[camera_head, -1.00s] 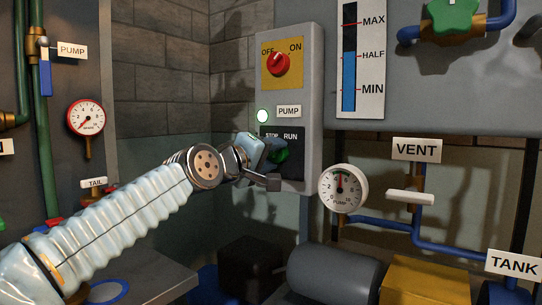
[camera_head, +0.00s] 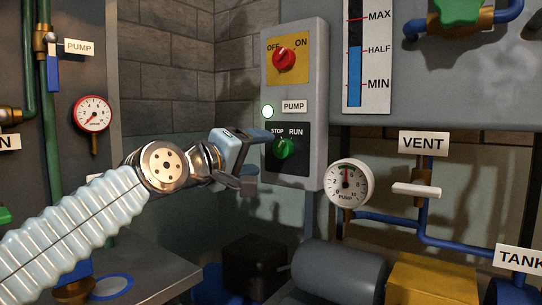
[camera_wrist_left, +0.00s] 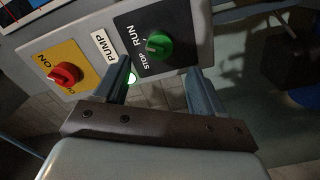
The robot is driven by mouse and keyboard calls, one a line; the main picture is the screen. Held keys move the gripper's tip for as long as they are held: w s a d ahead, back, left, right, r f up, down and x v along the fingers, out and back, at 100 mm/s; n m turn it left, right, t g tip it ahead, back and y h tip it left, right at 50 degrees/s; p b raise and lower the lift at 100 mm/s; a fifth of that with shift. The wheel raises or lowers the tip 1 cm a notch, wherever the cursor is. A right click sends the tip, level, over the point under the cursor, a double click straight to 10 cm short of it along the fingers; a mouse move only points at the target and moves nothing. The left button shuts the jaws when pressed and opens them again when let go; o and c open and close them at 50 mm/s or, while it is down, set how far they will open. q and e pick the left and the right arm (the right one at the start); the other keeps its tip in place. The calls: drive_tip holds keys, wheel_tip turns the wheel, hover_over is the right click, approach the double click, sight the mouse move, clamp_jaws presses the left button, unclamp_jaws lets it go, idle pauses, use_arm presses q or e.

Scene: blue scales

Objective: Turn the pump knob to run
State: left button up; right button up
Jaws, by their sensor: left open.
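The green pump knob (camera_head: 284,148) sits on the black STOP/RUN plate (camera_head: 298,168) of the grey control box. It also shows in the left wrist view (camera_wrist_left: 158,46), beyond the fingertips. I cannot tell for sure which label its pointer faces. My left gripper (camera_head: 262,161) is open and empty, just left of the knob and apart from it. In the left wrist view its two fingers (camera_wrist_left: 160,76) stand apart, with the plate in front of them. My right gripper is not in view.
The red OFF/ON knob (camera_head: 284,59) is above on a yellow plate. A lit green lamp (camera_head: 268,111) is beside the PUMP label (camera_head: 293,106). The pump gauge (camera_head: 348,184) and VENT valve (camera_head: 416,190) are at right. A grey ledge (camera_head: 150,270) lies below my arm.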

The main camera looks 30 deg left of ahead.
use_arm(q)
drive_tip(key=s, duration=0.6)
drive_tip(key=shift+s+a, duration=0.2)
drive_tip(key=shift+a, duration=0.05)
